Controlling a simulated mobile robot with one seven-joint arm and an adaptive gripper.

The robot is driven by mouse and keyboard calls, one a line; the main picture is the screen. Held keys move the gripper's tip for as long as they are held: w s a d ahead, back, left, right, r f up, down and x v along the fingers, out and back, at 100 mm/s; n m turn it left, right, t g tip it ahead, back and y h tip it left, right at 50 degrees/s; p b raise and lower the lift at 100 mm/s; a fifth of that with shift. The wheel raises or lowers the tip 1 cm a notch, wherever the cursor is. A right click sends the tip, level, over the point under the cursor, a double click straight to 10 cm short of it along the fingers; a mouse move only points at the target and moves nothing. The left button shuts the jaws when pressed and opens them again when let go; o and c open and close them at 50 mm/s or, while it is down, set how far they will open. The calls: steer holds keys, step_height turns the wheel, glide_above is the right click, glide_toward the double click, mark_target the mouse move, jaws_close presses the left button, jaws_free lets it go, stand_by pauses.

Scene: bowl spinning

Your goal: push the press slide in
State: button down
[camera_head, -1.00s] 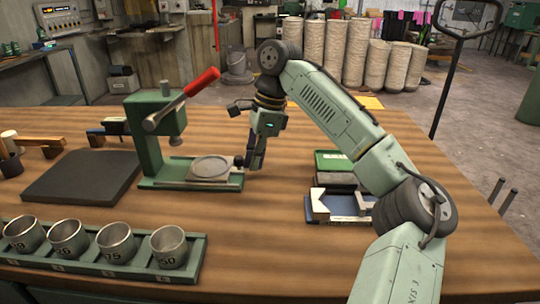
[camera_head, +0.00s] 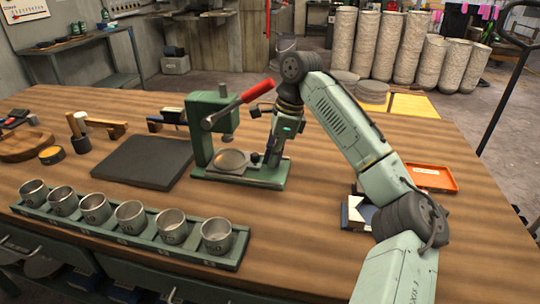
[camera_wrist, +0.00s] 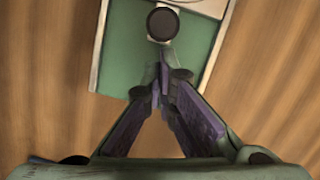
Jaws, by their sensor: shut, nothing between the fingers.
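The green press (camera_head: 203,125) with its red-handled lever (camera_head: 257,91) stands on the bench. Its slide carries a round grey disc (camera_head: 231,160), which sits close to the column, about below the press head. The slide's dark knob (camera_head: 255,158) is at the slide's right end; the knob (camera_wrist: 162,24) also shows at the top of the wrist view. My gripper (camera_head: 272,163) points down just right of the knob, over the green base. In the wrist view my fingers (camera_wrist: 163,65) are shut and empty, with their tips near the knob. Whether they touch it I cannot tell.
A rack of several metal cups (camera_head: 129,217) lies in front of the press. A dark mat (camera_head: 146,162) lies left of it.

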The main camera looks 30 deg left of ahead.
steer(key=d, duration=0.1)
steer(key=w+d+r, duration=0.1)
steer(key=shift+w+d+p, duration=0.15)
steer(key=shift+d+p, duration=0.15)
steer(key=shift+d, duration=0.1)
steer(key=v, duration=0.9)
steer(key=shift+w+d, duration=0.15)
